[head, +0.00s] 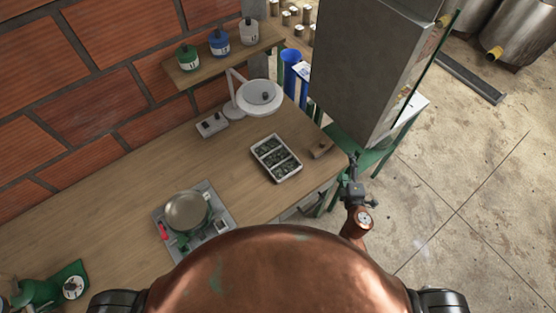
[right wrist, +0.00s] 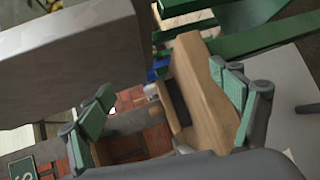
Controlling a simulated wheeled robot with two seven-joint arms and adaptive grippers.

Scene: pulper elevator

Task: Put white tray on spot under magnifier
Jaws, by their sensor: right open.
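The white tray (head: 254,150) lies on the wooden bench near its right end, with dark green contents in its compartments. The magnifier (head: 258,88), a white round head on a bent arm, stands behind it towards the wall. The spot under the magnifier is not clearly visible. My right gripper (head: 354,165) is off the bench's right edge, to the right of the tray and apart from it. In the right wrist view it (right wrist: 163,82) is open, with green-padded fingers apart and the bench's wooden edge behind them. My left gripper is not in view.
A grey metal cabinet (head: 362,65) on a green stand rises close behind my right gripper. A pan (head: 187,210) on a scale stands left of the tray. A shelf (head: 222,55) holds several canisters.

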